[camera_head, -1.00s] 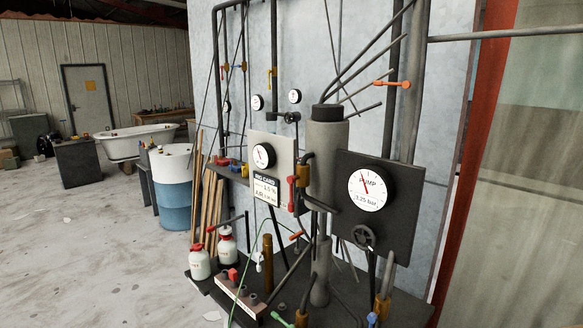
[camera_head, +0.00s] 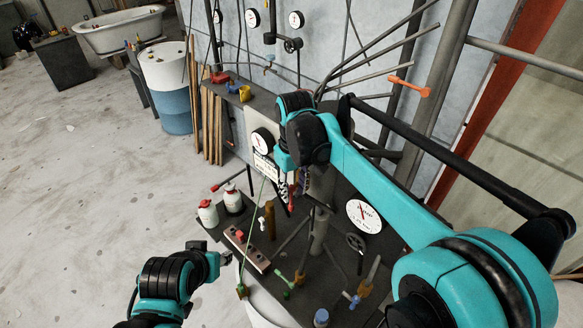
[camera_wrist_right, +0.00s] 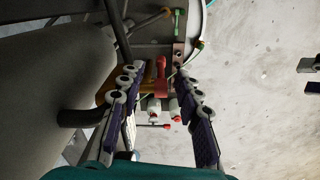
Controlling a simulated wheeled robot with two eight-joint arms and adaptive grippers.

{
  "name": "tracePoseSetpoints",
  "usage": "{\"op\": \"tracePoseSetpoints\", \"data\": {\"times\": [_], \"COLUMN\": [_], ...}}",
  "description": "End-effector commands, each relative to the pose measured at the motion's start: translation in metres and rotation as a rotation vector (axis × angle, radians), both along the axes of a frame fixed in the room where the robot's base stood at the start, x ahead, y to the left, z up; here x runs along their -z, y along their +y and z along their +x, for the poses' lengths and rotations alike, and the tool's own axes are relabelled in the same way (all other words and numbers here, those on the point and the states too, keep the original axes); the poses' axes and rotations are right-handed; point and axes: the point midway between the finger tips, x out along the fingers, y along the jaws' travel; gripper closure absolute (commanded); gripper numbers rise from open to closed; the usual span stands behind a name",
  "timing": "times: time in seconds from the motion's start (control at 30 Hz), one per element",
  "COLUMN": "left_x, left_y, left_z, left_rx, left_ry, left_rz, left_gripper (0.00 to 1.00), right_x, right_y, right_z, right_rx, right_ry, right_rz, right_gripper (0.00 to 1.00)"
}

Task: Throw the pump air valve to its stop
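A red-handled valve lever with an orange-brown body, which I take for the pump air valve, shows in the right wrist view (camera_wrist_right: 160,76). It lies beyond and between my right fingertips. My right gripper (camera_head: 293,186) is at the front of the grey column, by the small gauge panel. In the wrist view the gripper (camera_wrist_right: 154,72) is open, its two fingers well apart; I cannot tell whether either touches the lever. In the head view the gripper mostly covers this valve. My left gripper (camera_head: 222,263) is low, left of the bench; its opening is unclear.
The round PUMP gauge (camera_head: 364,216) and a black handwheel (camera_head: 355,242) are right of the column.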

Motion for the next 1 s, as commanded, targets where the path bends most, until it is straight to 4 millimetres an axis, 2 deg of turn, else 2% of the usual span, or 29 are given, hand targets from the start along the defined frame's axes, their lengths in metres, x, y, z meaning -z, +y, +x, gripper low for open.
{"op": "tracePoseSetpoints", "data": {"times": [0.03,0.17,0.63,0.8,1.0], "left_x": [-0.011,-0.014,-0.023,-0.024,-0.024], "left_y": [0.0,0.0,0.0,0.0,0.0], "left_z": [0.0,0.0,0.0,0.0,0.0], "left_rx": [0.0,0.0,0.0,0.0,0.0], "left_ry": [0.0,0.0,0.0,0.0,0.0], "left_rz": [0.0,0.0,0.0,0.0,0.0], "left_gripper": [0.6,0.6,0.6,0.6,0.6], "right_x": [-0.01,-0.008,0.06,0.069,0.069], "right_y": [0.004,0.007,0.007,0.007,0.007], "right_z": [0.002,0.004,0.004,0.003,0.003], "right_rx": [-0.008,-0.018,-0.017,-0.017,-0.017], "right_ry": [0.008,0.018,0.018,0.017,0.017], "right_rz": [-0.003,-0.006,-0.006,-0.007,-0.007], "right_gripper": [0.66,0.66,0.66,0.66,0.66]}}
